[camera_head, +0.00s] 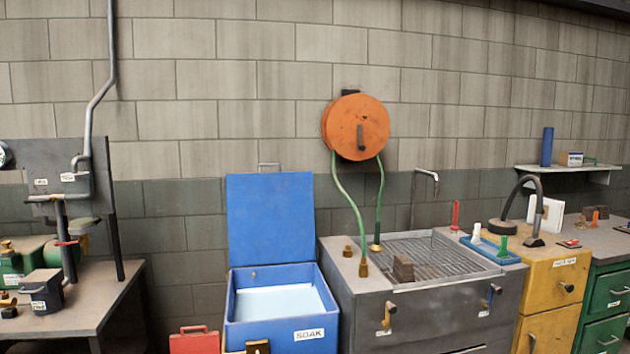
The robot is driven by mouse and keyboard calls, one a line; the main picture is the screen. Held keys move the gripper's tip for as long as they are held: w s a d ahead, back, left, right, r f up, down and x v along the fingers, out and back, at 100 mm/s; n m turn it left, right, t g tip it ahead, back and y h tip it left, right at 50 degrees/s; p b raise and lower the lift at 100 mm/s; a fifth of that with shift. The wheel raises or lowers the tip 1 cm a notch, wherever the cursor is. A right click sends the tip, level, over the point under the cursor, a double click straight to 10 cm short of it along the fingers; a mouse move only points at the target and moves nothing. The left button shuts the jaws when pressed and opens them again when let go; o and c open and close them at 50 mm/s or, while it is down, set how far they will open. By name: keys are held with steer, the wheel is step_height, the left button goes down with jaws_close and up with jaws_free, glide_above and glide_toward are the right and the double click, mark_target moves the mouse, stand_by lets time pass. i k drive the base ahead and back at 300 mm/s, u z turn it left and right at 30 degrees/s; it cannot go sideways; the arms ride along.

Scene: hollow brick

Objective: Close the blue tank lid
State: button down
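The blue tank (252,334) stands on the floor side in the middle of the camera_head view, with a "SOAK" label on its front. Its blue lid (270,218) is open and stands upright at the back, against the wall. Pale liquid or a pale inner surface (279,301) shows inside the open tank. A dark latch-like piece (257,346) is at the front, cut by the lower edge. My gripper is not in view.
A grey sink unit (420,312) with a grate stands close at the tank's right. An orange hose reel (356,127) hangs above it, with green hoses hanging down. A red case (194,341) is left of the tank. A workbench (104,305) stands further left.

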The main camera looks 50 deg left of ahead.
mark_target(270, 215)
steer(key=u, duration=0.25)
steer(key=i, duration=1.45)
steer(key=u, duration=1.45)
steer(key=i, duration=0.8)
steer(key=u, duration=0.9)
